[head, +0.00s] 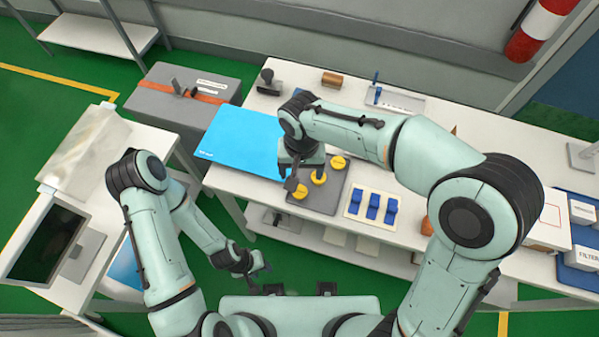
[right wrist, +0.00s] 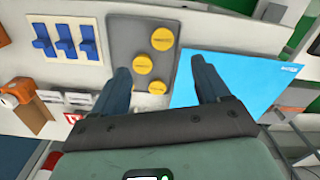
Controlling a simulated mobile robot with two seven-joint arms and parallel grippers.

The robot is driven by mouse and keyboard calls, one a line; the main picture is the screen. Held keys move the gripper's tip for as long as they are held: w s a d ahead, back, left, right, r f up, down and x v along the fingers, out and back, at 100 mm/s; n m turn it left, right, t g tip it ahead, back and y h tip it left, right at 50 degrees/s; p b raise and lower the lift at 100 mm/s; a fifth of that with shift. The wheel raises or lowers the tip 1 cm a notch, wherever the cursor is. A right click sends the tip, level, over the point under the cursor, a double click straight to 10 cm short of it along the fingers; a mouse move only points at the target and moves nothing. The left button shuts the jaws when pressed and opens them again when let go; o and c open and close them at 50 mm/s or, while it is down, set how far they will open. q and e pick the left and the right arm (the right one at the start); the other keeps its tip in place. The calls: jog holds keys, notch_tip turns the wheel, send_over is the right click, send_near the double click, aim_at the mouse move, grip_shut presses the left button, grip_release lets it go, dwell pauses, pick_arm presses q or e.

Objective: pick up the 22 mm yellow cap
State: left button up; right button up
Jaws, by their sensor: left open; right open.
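Three round yellow caps lie on a dark grey tray (head: 325,200) on the white table. In the head view they are a rear cap (head: 338,162), a middle cap (head: 318,177) and a front cap (head: 299,191). The right wrist view shows them too, at the top (right wrist: 163,39), middle (right wrist: 143,64) and bottom (right wrist: 157,88). Their labels are too small to read, so I cannot tell which is 22 mm. My right gripper (head: 291,182) is open and empty, above the tray's left side. My left gripper (head: 258,274) is open and low, in front of the table, away from the caps.
A blue mat (head: 240,140) lies left of the tray. A pale holder with blue clips (head: 373,207) stands close on its right. A stamp-like object (head: 267,80) and a brown block (head: 332,79) stand behind. A side table with a monitor (head: 42,245) is at left.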

send_over(300, 192)
jog(key=f, duration=0.7)
jog(key=shift+s+d+f+b, duration=0.15)
jog(key=shift+s+f+b, duration=0.05)
jog(key=shift+f+b, duration=0.1)
jog(key=shift+w+f, duration=0.2)
jog(key=shift+f, duration=2.7)
jog(key=c, duration=1.1)
